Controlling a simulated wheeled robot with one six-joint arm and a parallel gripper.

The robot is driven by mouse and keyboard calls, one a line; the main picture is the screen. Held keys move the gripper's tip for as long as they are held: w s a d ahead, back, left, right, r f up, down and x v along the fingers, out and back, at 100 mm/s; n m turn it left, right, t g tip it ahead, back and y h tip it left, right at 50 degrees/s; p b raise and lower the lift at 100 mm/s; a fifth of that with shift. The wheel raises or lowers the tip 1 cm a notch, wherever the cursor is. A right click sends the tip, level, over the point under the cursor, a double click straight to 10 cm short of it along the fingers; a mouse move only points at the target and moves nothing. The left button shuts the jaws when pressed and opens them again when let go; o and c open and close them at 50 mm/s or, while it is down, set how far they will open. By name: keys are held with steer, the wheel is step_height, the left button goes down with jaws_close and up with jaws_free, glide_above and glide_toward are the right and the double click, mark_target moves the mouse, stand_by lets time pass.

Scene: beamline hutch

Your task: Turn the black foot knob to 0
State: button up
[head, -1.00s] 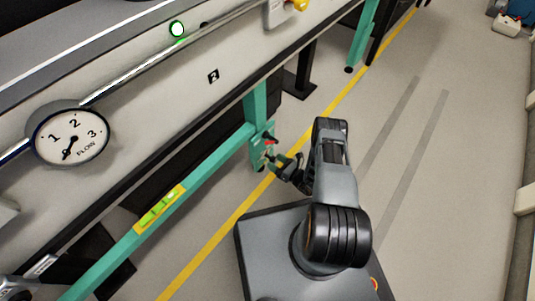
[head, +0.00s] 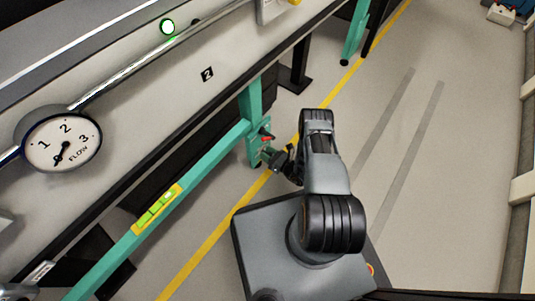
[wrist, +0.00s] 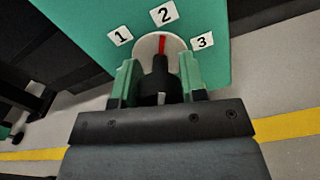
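The black foot knob (wrist: 160,80) sits on a pale round dial (wrist: 146,46) on a teal plate (wrist: 90,22) in the wrist view. Its red pointer line points up, at about the 2 label. Labels 1, 2 and 3 are visible; no 0 shows. My gripper (wrist: 160,84) has one finger on each side of the knob, apparently with narrow gaps, so I see it open around the knob. The knob's lower part is hidden by my gripper. In the head view my gripper (head: 272,157) is at the teal leg's foot, and the knob is not clear there.
A yellow-green level (head: 157,209) lies on the teal beam (head: 205,165). A flow gauge (head: 62,140) is on the bench front at left. A small red part (head: 267,138) is on the leg just above my gripper. The floor (head: 430,190) at right is clear.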

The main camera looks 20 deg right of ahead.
steer(key=c, duration=0.4)
steer(key=shift+n, duration=0.3)
steer(key=n, duration=0.5)
steer(key=shift+b, duration=0.35)
steer(key=n, duration=1.8)
steer(key=shift+n, duration=0.3)
